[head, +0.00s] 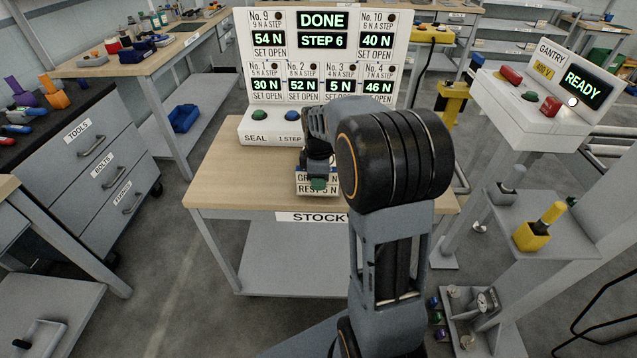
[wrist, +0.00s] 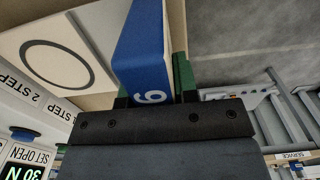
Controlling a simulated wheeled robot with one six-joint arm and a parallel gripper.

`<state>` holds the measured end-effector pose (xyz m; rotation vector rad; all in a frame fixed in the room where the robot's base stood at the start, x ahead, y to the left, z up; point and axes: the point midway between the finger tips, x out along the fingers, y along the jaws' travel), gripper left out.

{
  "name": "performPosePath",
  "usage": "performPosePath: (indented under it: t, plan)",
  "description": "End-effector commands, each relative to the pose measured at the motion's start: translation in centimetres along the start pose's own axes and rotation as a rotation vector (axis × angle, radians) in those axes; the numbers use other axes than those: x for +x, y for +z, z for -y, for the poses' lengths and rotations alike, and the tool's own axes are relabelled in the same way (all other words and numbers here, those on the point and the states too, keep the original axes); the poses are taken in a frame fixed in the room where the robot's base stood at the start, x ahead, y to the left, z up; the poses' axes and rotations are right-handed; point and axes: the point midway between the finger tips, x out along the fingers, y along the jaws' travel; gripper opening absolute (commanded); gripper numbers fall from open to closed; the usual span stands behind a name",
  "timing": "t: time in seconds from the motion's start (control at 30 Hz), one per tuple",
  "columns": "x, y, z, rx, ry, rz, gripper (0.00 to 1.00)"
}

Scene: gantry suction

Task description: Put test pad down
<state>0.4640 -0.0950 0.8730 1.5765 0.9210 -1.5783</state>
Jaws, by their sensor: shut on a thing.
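My gripper (head: 318,178) is low over the front part of the wooden table marked STOCK, in front of the white console. In the wrist view my gripper (wrist: 152,97) is shut on a blue block (wrist: 140,45) with a white digit, which I take for the test pad. Green shows beside the block, along one finger. In the head view the block is mostly hidden by my arm and gripper. I cannot tell whether its underside touches the table.
The table (head: 238,175) has bare wood to the left. The console (head: 260,130) behind shows DONE, STEP 6, with green and blue buttons. A white plate with a dark ring (wrist: 55,62) lies beside the block. A gantry panel (head: 540,95) reading READY stands right.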

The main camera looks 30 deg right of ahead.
Motion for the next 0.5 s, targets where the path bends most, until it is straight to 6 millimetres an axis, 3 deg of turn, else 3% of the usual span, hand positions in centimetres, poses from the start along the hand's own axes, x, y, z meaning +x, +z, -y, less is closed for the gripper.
performPosePath:
  t: [0.1, 0.5]
  plan:
    - [1.28, 0.02, -0.02, 0.000, 0.002, 0.000, 0.00]
    - [1.70, 0.03, -0.02, 0.000, 0.002, -0.001, 0.00]
